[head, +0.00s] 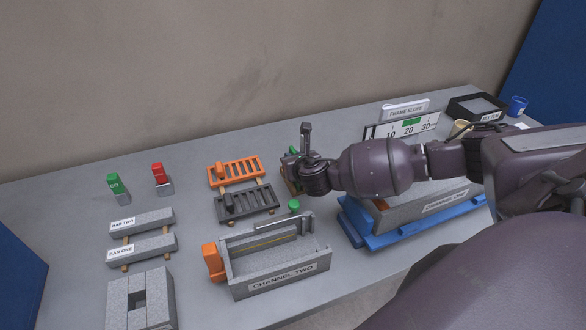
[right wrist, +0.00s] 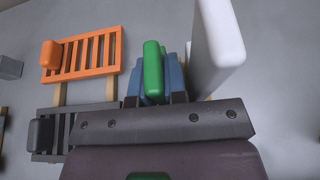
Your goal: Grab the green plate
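A green piece (right wrist: 153,72), which looks like the green plate, stands upright between the two blue-grey fingers of my right gripper (right wrist: 154,88) in the right wrist view. The fingers are close on either side of it; whether they touch it I cannot tell. In the head view my right gripper (head: 301,168) is at the middle of the table, and a bit of green (head: 294,151) shows behind it, mostly hidden. Another green block (head: 114,185) stands at the left in a grey base. My left gripper is not in view.
An orange rack (head: 237,173) and a dark rack (head: 247,205) lie left of my gripper. A red block (head: 158,172) stands left. A large pale part (right wrist: 216,45) is right in the wrist view.

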